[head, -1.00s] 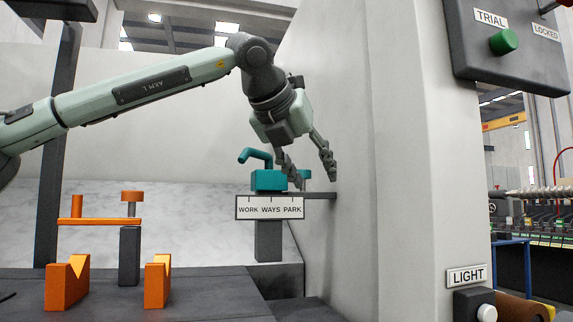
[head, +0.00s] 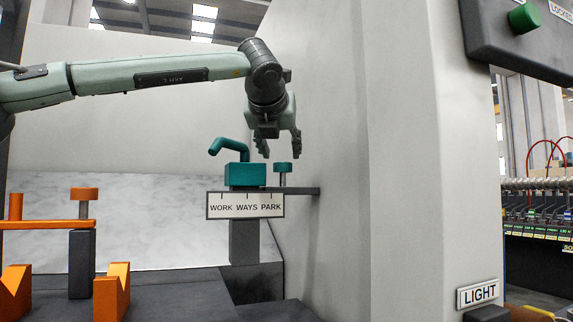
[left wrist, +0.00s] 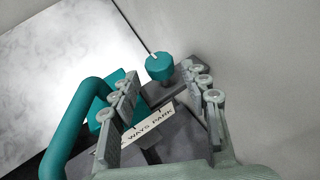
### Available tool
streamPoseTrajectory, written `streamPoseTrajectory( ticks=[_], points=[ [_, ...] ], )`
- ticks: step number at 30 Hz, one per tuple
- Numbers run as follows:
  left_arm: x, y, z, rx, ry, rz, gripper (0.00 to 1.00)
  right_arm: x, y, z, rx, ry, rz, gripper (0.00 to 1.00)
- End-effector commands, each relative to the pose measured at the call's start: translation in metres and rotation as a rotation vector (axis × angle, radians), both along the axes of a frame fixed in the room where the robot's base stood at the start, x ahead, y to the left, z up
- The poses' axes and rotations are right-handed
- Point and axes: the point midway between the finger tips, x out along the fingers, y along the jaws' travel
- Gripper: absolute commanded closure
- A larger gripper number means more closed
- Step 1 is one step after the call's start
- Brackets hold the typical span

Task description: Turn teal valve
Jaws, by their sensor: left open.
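The teal valve body (head: 245,174) is a block with a bent teal pipe curving up and to the left. Beside it, on the right, a teal round knob (head: 283,167) stands on a thin stem. A plate reading WORK WAYS PARK (head: 245,205) hangs in front. My left gripper (head: 278,149) points down with its fingers apart, just above the knob in the head view. In the left wrist view the knob (left wrist: 159,67) shows beyond the gap between the fingers, and the bent pipe (left wrist: 68,125) is at the left. I see no contact with the knob. My right gripper is out of view.
A pale wall (head: 325,130) rises close to the right of the valve. Orange V-blocks (head: 112,291) and an orange bar with a knob (head: 85,195) stand at the left. A dark panel with a green button (head: 523,18) hangs at the upper right.

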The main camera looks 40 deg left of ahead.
Motion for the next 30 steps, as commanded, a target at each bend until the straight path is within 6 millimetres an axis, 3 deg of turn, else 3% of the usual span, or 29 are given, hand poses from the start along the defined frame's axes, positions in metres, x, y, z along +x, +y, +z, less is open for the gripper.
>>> streamPoseTrajectory(
  ticks=[12, 23, 30],
  points=[
    [0.045, 0.033, -0.023, -0.002, 0.001, 0.000, 0.54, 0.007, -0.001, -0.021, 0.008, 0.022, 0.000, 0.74],
    [0.051, 0.037, -0.026, -0.001, 0.000, -0.002, 0.54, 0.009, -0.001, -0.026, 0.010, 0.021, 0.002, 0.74],
    [0.051, 0.037, -0.026, -0.001, 0.000, -0.002, 0.82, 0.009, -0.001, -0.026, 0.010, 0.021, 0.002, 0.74]
  ],
)
